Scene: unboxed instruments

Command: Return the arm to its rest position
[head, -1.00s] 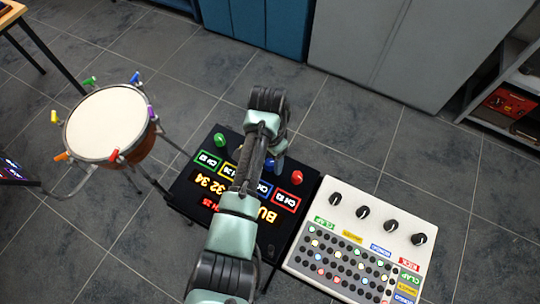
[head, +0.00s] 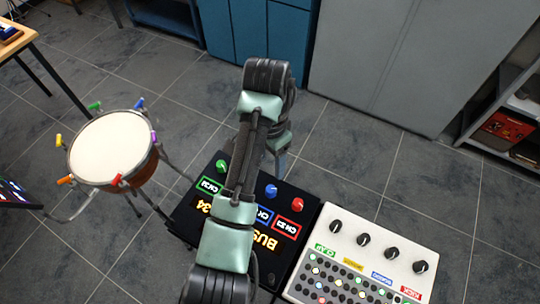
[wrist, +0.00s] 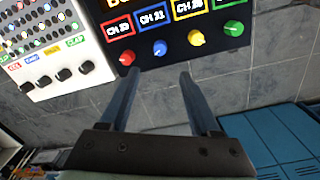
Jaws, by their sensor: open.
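My arm reaches up the middle of the head view, over the black console, with its links covering part of that console. My gripper shows in the wrist view (wrist: 157,92), its two dark fingers spread apart with nothing between them. Beyond the fingertips is the black console (wrist: 262,45) with red, blue, yellow and green knobs; the fingers appear apart from it.
The black console (head: 187,228) stands beside a white panel (head: 345,222) with black knobs and small lights. A drum (head: 112,150) with coloured pegs stands at left. Blue cabinets (head: 265,35), a grey cabinet (head: 400,60) and a shelf (head: 480,120) line the back. Tiled floor lies open between.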

